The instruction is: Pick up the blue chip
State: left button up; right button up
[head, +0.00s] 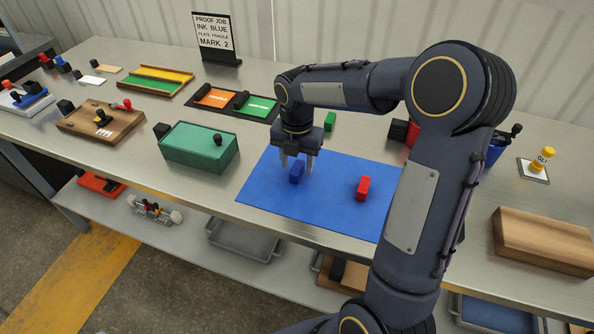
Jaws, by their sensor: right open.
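The blue chip (296,172) is a small dark blue block standing on the blue mat (330,220). My right gripper (297,168) points down at the blue chip. Its fingers are open, one to either side of the chip in the picture. I cannot tell whether they touch it. A red block (362,188) stands on the mat to the right of the chip. My left gripper is not in view.
A green box (199,147) stands left of the mat. A small green block (330,121) is behind it. A wooden block (543,240) lies at the right. The mat's front part is clear.

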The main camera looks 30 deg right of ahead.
notch_tip(320, 180, down, 2)
jog(key=shift+f, duration=0.15)
grip_shut()
dwell(0.4)
